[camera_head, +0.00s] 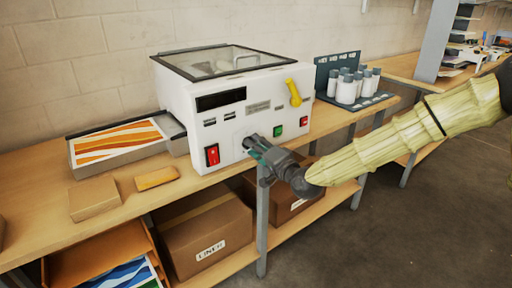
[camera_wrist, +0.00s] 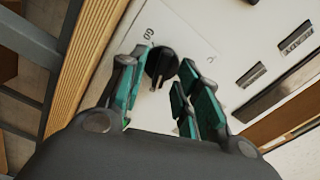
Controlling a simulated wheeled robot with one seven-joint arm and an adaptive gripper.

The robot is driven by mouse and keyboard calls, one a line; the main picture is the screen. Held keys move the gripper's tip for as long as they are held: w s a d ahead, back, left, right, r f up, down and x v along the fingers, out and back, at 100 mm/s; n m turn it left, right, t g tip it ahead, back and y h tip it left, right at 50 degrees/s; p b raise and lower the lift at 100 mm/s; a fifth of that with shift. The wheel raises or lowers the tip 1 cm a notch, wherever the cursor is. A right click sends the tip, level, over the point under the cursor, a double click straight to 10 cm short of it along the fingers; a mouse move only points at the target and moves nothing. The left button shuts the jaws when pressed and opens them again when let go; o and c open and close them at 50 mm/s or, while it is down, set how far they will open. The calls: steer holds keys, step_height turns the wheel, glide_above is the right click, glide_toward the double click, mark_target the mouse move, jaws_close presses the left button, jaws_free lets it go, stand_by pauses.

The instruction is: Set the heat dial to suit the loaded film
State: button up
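The white laminator (camera_head: 240,105) stands on the bench with a clear lid on top and a dark display on its front. The heat dial (camera_wrist: 160,62) is a black round knob on the white front panel in the wrist view, with small printed marks around it. In the head view the dial is hidden behind my gripper (camera_head: 257,152). In the wrist view my gripper (camera_wrist: 162,84) has its green-padded fingers on both sides of the dial, with narrow gaps showing. Whether either finger touches it is unclear. The loaded film's type is not readable.
A tray (camera_head: 86,168) with an orange-striped sheet is at left. White bottles (camera_head: 347,89) stand at right. Boxes sit below.

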steer(key=v, duration=1.1)
steer(key=shift+s+d, duration=0.25)
steer(key=shift+s, duration=0.05)
steer(key=s+d+f+n+g+h+p, duration=0.1)
steer(key=s+f+g+h, duration=0.15)
steer(key=s+f, duration=0.55)
steer(key=s+f+n+g+h+p, duration=0.1)
steer(key=s+f+g, duration=0.25)
steer(key=f, duration=0.85)
steer(key=s+d+f+n+g+h+p, duration=0.1)
steer(key=s+f+g+h, duration=0.1)
steer(key=s+f, duration=0.6)
steer(key=s+d+f+n+g+h, duration=0.1)
steer(key=s+d+f+g, duration=0.1)
steer(key=s+d+f, duration=0.2)
steer(key=s+d+f+n+g+h+p, duration=0.1)
steer(key=s+d+f, duration=0.3)
steer(key=s, duration=0.7)
steer(key=s+d+f+n+g+h+p, duration=0.1)
steer(key=s+d+f+g+h, duration=0.2)
steer(key=s, duration=0.4)
steer(key=shift+s+d+f+g, duration=0.3)
steer(key=shift+d+f, duration=0.3)
steer(key=shift+d, duration=0.45)
